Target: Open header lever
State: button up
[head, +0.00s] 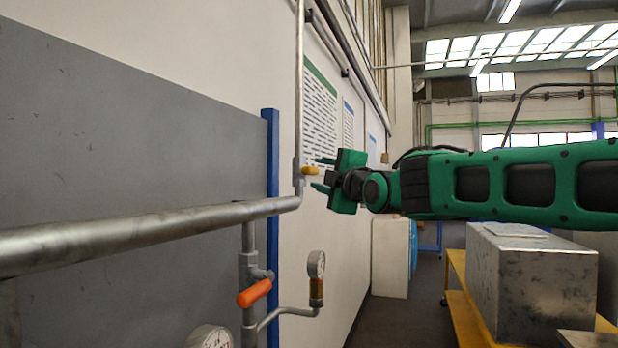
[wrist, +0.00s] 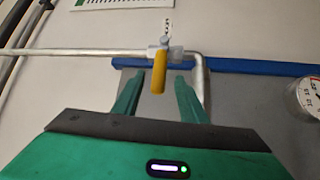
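A yellow lever (head: 310,171) sits on a small grey valve on the upright thin pipe, just above where it joins the thick header pipe (head: 150,235). The lever also shows in the wrist view (wrist: 158,80), with the valve body (wrist: 157,52) behind it. My gripper (head: 316,174) is open in front of the lever. In the wrist view its two green fingers (wrist: 158,86) stand on either side of the lever, with a visible gap on each side. An orange lever (head: 255,293) is on a lower valve below the header pipe.
A pressure gauge (head: 317,264) stands right of the orange lever, and another gauge (head: 210,338) is at the bottom edge. A blue post (head: 272,150) and grey panel (head: 130,130) are behind the pipes. A metal box (head: 535,280) is on a yellow cart (head: 460,300).

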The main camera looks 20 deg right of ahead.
aim_at(313, 172)
jog(key=shift+w+a+r, duration=0.15)
jog(key=shift+w, duration=0.9)
jog(key=shift+w+a+r, duration=0.1)
jog(key=shift+w+a, duration=0.05)
jog(key=shift+w, duration=0.85)
jog(key=shift+w+a+r, duration=0.15)
jog(key=shift+w, duration=0.9)
jog(key=shift+c, duration=0.4)
grip_shut()
